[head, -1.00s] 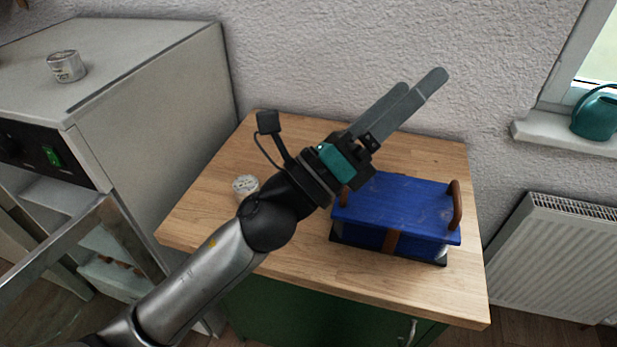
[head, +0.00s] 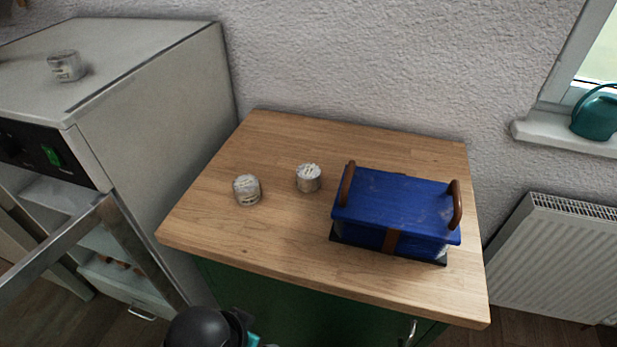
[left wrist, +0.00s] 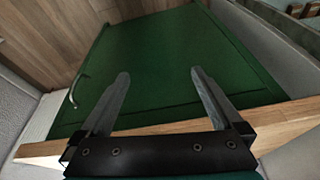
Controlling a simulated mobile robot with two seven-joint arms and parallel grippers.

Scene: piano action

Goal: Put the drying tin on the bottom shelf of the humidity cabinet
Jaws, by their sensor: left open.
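The humidity cabinet (head: 160,105) is the grey cabinet at the left. Its door (head: 52,245) stands open, and a lower shelf (head: 115,275) inside shows partly, with small brown things on it. I cannot tell which object is the drying tin. Two small round whitish tins (head: 247,190) and (head: 308,178) stand apart on the wooden worktop, left of a blue box. A similar tin (head: 66,66) stands on top of the cabinet. My left gripper (left wrist: 158,78) is open and empty, in front of the worktop's green cupboard. Its fingers are hidden in the head view.
The blue box (head: 395,202) with brown handles sits on the right of the worktop (head: 215,225). The worktop's left and back parts are mostly clear. A radiator (head: 560,260) and a sill with a teal watering can (head: 596,115) are at the right.

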